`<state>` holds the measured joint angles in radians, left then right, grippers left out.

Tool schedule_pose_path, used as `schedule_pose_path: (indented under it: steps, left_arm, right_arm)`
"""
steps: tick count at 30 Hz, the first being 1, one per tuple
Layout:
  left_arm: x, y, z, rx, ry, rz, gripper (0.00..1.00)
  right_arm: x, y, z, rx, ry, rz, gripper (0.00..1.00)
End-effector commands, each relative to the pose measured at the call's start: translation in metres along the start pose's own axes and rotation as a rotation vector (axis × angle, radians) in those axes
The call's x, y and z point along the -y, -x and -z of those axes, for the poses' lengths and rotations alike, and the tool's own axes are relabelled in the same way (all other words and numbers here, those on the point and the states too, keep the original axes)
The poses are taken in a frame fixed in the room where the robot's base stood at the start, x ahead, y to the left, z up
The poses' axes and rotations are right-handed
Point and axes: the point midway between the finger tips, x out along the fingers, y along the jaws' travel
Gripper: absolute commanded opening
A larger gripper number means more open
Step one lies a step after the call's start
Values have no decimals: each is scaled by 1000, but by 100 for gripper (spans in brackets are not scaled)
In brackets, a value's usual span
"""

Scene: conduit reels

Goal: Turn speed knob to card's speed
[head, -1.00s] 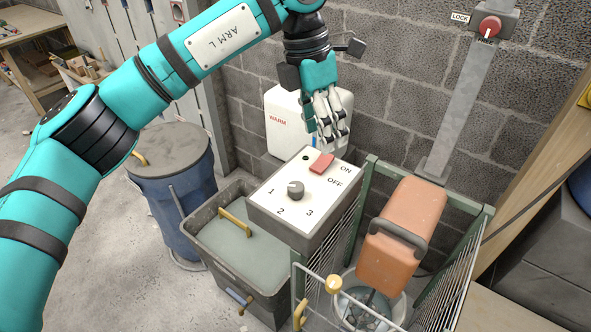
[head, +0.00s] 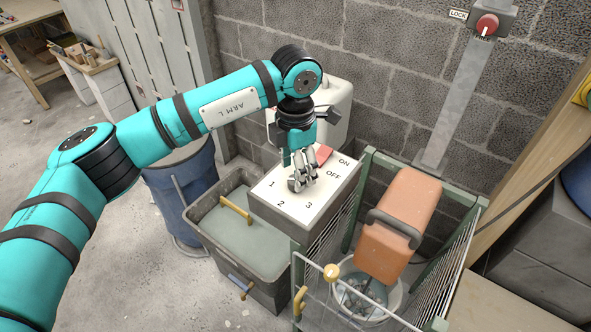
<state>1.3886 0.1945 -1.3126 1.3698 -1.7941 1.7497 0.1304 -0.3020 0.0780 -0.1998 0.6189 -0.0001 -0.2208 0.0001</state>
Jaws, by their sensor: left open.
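The control box (head: 328,193) has a white sloping top marked 1, 2, 3, ON and OFF. A red switch (head: 324,153) sits near its back edge. My left gripper (head: 301,183) is open, pointing down, with its fingers at the panel by the numbers. The grey speed knob is hidden behind or between the fingers, so I cannot tell its setting or whether the fingers touch it. I cannot make out a card showing a speed. My right gripper is not in view.
An orange mixer body (head: 400,222) stands over a bucket (head: 396,297) inside a green-framed guard (head: 447,262). A grey tub (head: 243,226) and a blue barrel (head: 157,205) stand to the left. A red LOCK dial (head: 487,24) is on the wall post.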

Motion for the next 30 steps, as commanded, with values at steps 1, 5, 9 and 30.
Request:
schedule_pose_path:
  steps: [1,5,9,30]
  left_arm:
    - [0,-6,0,-2,0,3,57]
    - [0,-19,0,-1,0,2,57]
    - [0,-25,0,0,0,1,57]
    - [0,-26,0,1,0,0,2]
  right_arm:
    - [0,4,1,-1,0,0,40]
    - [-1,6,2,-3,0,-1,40]
    - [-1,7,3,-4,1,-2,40]
    - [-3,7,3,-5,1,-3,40]
